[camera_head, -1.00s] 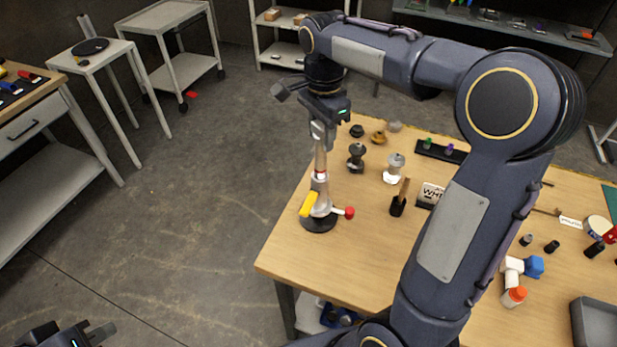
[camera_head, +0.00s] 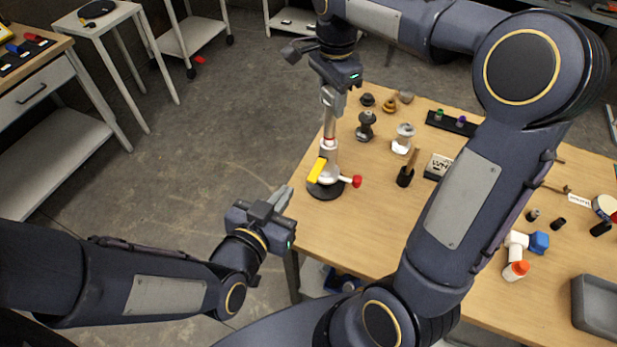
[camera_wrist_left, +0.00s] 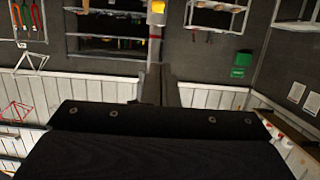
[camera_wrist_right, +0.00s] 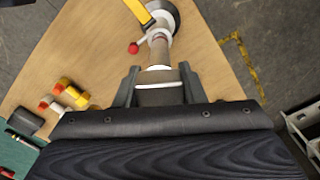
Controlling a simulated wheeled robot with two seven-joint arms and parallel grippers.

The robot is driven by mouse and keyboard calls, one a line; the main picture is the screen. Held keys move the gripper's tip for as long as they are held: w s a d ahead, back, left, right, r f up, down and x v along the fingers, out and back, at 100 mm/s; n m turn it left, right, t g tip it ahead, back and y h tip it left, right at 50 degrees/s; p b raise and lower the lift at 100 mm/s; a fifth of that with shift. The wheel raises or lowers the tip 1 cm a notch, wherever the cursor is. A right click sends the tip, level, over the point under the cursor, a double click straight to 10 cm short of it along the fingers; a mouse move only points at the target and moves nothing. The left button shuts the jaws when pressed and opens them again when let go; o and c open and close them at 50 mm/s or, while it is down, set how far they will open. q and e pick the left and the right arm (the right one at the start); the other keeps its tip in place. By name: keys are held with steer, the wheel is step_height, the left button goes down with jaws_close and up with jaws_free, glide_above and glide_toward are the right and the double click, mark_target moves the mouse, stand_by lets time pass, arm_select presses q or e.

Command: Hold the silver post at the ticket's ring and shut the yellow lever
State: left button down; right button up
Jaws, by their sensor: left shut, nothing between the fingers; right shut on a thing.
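The silver post (camera_head: 330,125) stands upright in a round black base (camera_head: 325,189) near the table's left edge. It has a red band, with a white collar below. My right gripper (camera_head: 333,92) is shut on the post's upper part; the right wrist view shows the post (camera_wrist_right: 158,55) between its fingers (camera_wrist_right: 158,80). The yellow lever (camera_head: 317,170) slants out from the collar on the left side, and also shows in the right wrist view (camera_wrist_right: 136,10). A red knob (camera_head: 356,181) sticks out right. My left gripper (camera_head: 281,199) is shut and empty, left of the base and apart from it. I cannot make out a ticket.
A wooden-handled tool (camera_head: 406,173) in a black holder and a white sign (camera_head: 438,166) stand right of the post. Several small fittings (camera_head: 403,138) sit behind. A grey tray (camera_head: 597,308) is at the far right. The table's front-left part (camera_head: 335,235) is clear.

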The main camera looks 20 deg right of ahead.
arm_select(q)
steer(key=shift+s+d, duration=0.25)
steer(key=shift+d, duration=0.1)
glide_toward(317, 170)
steer(key=w+d+r, duration=0.3)
steer(key=r, duration=0.1)
steer(key=shift+w+d+f, duration=0.1)
steer(key=shift+d+f, duration=0.1)
steer(key=shift+f, duration=0.95)
steer(key=shift+w+d+f, duration=0.1)
steer(key=shift+d+f, duration=0.05)
steer(key=shift+f, duration=1)
